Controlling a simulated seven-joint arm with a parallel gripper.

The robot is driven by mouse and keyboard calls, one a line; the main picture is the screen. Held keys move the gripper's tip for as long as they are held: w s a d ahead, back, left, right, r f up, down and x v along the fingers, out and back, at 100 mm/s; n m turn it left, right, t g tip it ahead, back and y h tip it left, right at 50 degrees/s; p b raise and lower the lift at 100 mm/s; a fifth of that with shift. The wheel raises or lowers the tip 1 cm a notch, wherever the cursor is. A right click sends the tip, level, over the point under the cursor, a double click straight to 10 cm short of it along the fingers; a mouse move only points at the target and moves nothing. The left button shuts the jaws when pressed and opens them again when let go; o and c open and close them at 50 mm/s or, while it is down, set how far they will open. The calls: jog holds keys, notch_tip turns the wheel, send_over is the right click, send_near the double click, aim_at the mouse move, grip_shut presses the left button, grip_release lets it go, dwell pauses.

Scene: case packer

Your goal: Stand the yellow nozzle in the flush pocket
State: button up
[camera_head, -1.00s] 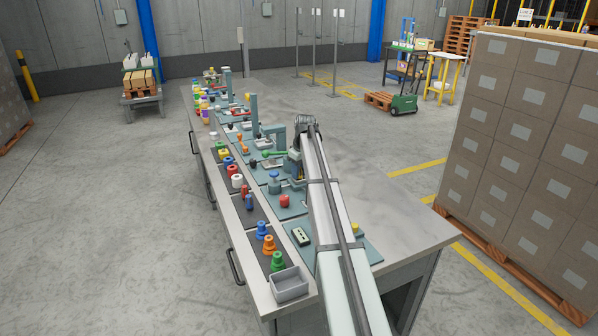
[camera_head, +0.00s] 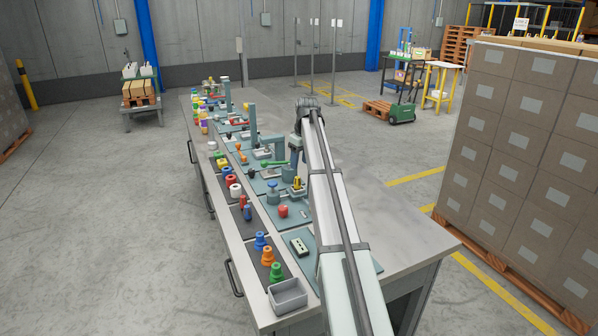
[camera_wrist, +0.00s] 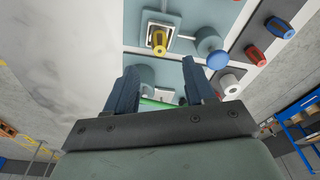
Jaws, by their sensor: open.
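The yellow nozzle (camera_wrist: 159,40) is at a pale square fixture (camera_wrist: 176,22) in the wrist view, its round opening facing the camera. The nozzle (camera_head: 297,182) looks upright on that fixture in the head view. I cannot tell how deep it sits in the pocket. My gripper (camera_wrist: 158,76) is open, with nothing between its two dark fingers. It is apart from the nozzle, which shows beyond the fingertips. In the head view the arm hides most of the gripper.
A blue-topped round fixture (camera_head: 272,190) and a red knob (camera_head: 283,211) stand near the nozzle. A green-handled clamp (camera_head: 275,163) is just behind. Several coloured parts line the left strip, with a grey bin (camera_head: 288,296) in front. The right tabletop is bare.

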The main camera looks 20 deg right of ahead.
jog(key=shift+s+r, duration=0.15)
jog(key=shift+r, duration=1.05)
dwell(1.1)
